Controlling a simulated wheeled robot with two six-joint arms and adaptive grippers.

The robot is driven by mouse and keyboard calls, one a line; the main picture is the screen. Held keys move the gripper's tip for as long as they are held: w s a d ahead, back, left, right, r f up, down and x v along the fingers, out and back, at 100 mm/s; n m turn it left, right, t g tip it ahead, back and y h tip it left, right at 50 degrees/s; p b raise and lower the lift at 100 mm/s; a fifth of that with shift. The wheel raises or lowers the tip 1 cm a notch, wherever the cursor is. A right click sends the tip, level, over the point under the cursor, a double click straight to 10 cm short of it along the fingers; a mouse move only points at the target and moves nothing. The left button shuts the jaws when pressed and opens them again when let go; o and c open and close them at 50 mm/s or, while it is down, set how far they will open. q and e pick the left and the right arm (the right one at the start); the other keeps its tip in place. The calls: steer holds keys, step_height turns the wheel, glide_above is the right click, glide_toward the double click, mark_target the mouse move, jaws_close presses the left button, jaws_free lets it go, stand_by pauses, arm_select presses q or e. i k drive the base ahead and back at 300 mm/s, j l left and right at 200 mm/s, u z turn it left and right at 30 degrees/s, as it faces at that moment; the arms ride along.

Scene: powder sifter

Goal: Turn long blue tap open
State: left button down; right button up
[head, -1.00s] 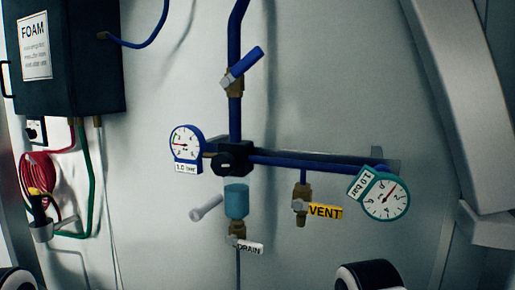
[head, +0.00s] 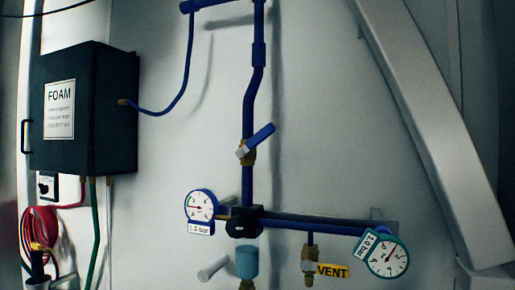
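The long blue tap handle (head: 261,137) sits on a brass valve (head: 246,152) in the vertical blue pipe (head: 248,100). The handle slants up to the right, at an angle to the pipe. No gripper touches it. Neither of my grippers shows in the head view.
Below the tap are a blue-rimmed gauge (head: 201,206), a black knob (head: 241,223) and a light-blue cup (head: 246,262). A horizontal blue pipe (head: 320,222) leads right to a VENT valve (head: 309,262) and a teal gauge (head: 387,257). A dark FOAM box (head: 95,115) hangs left. A grey slanted beam (head: 430,130) stands right.

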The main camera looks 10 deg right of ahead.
mark_target(269, 129)
steer(key=k+l, duration=0.15)
steer(key=l, duration=0.2)
steer(key=k+l+z, duration=0.1)
steer(key=l, duration=0.3)
steer(key=k+l+z, duration=0.1)
steer(key=l, duration=0.25)
steer(key=k+l, duration=0.25)
steer(key=l, duration=0.15)
steer(key=k+l+z, duration=0.1)
steer(key=l, duration=0.3)
steer(key=k+l, duration=0.15)
steer(key=l, duration=0.25)
steer(key=z, duration=0.05)
